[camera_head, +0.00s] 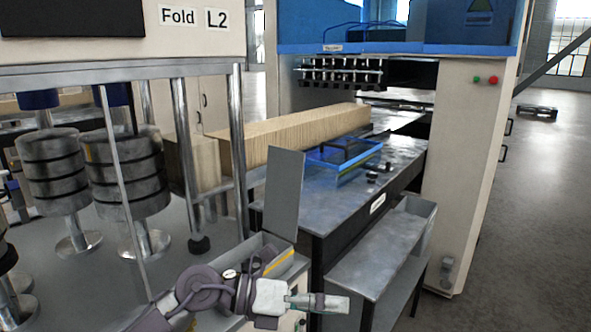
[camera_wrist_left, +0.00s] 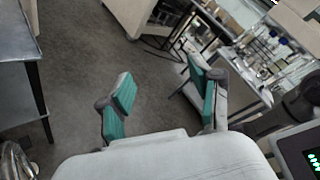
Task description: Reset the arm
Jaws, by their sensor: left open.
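My left arm comes in at the bottom of the head view. Its gripper (camera_head: 330,304) points to the right, in front of the metal bench and near an open grey box (camera_head: 262,252). In the left wrist view the gripper (camera_wrist_left: 160,80) has its two green-padded fingers spread apart with nothing between them, and grey floor shows past them. My right gripper is not seen in either view.
A lower metal bench (camera_head: 375,262) stands in front. Stacked metal rolls (camera_head: 125,175) stand at left. Open floor (camera_head: 540,200) lies at right.

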